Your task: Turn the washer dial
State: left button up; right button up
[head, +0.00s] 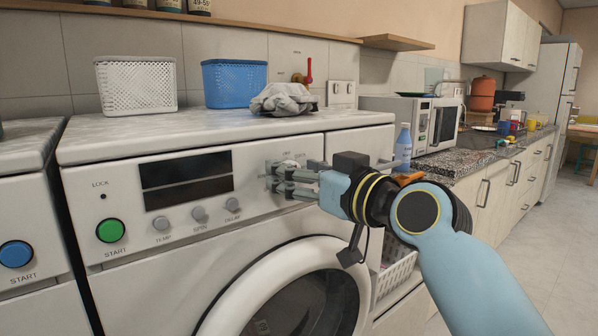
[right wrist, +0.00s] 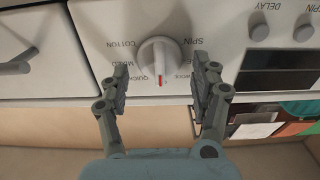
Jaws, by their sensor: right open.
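The washer dial is a round knob (right wrist: 160,62) with a red mark, among printed labels such as COTTON, QUICK and SPIN in the right wrist view. My right gripper (right wrist: 163,85) is open, with one finger on each side of the dial and a gap to it visible on both sides. In the head view my right gripper (head: 275,179) reaches the panel of the white washer (head: 130,182) at its right end and mostly hides the dial. My left gripper is in neither view.
The panel also has a green START button (head: 110,230), a dark display (head: 187,180) and small knobs (head: 200,214). A white basket (head: 136,85), a blue basket (head: 234,84) and a crumpled grey cloth (head: 284,100) sit on top. A blue bottle (head: 403,146) stands at right.

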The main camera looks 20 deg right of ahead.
jog(key=c, duration=1.1)
jog(key=m+p, duration=0.3)
jog(key=m, duration=0.2)
jog(key=m+p, duration=0.2)
jog(key=m, duration=0.3)
jog(key=d+f+m+p, duration=0.1)
jog(key=m+p, duration=0.2)
jog(key=m, duration=0.2)
jog(key=shift+w+m+p, duration=0.15)
jog(key=shift+m+p, duration=0.15)
jog(key=shift+p, duration=0.05)
